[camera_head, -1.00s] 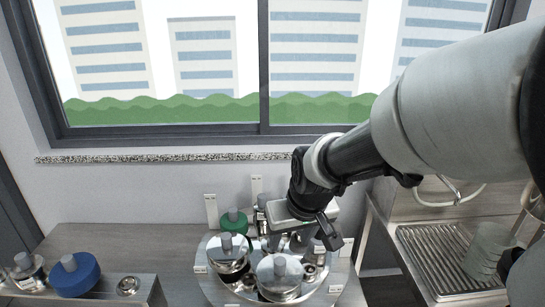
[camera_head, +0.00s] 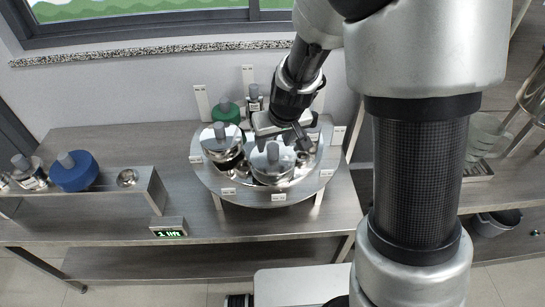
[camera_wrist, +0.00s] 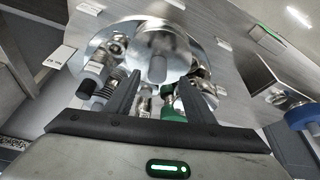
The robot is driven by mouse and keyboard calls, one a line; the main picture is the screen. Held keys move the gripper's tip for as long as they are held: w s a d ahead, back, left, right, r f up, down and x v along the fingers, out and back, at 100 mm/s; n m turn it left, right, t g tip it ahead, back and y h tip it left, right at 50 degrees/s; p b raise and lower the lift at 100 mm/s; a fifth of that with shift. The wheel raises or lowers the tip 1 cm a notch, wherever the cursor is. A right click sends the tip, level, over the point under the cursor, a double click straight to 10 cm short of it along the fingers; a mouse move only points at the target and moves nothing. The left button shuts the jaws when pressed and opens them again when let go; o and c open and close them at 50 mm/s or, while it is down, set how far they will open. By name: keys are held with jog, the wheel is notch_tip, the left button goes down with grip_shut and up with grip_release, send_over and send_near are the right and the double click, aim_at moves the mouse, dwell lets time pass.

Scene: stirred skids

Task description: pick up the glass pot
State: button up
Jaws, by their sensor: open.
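My gripper (camera_head: 284,142) is open, pointing down over the round metal tray (camera_head: 232,192). In the wrist view its two dark fingers (camera_wrist: 159,82) stand apart with small shiny items between and below them. A wide, shiny, grey-knobbed pot (camera_head: 272,172) is at the tray's front; a lidded pot, probably this one, lies just beyond the fingertips in the wrist view (camera_wrist: 150,62). A second, similar pot (camera_head: 222,141) stands to its left. I cannot tell which vessel is the glass pot; my gripper and arm hide part of the tray.
White label cards ring the tray. A metal shelf (camera_head: 140,190) at left holds a blue-lidded pot (camera_head: 74,176). A small display (camera_head: 169,228) reads "1 lift".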

aim_at(274, 147)
jog(key=x, duration=0.4)
jog(key=shift+w+d, duration=0.2)
grip_shut()
jog(key=shift+r, duration=0.1)
dwell(1.1)
